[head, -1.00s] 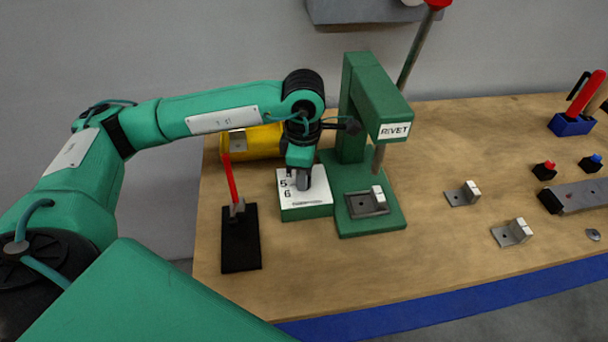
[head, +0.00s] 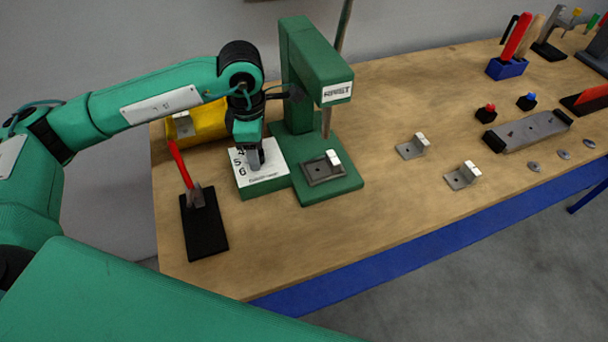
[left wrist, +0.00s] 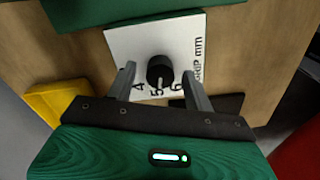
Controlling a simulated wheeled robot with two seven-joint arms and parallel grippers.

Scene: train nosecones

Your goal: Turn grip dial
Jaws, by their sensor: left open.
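The grip dial is a black round knob (left wrist: 160,71) on a white-topped plate (left wrist: 120,45) marked 4, 5, 6 and "GRIP mm" in the left wrist view. In the head view the plate sits on a green box (head: 265,187) beside the rivet press. My left gripper (left wrist: 158,88) is open, with one finger on each side of the knob; I cannot tell whether they touch it. In the head view my left gripper (head: 254,160) points down over the plate and mostly hides the knob. My right gripper is not in view.
The green rivet press (head: 315,65) stands just right of the dial box. A black base with a red lever (head: 180,165) is at the left, and a yellow object (head: 203,120) lies behind. Metal brackets (head: 412,147) sit right on the wooden table (head: 380,200).

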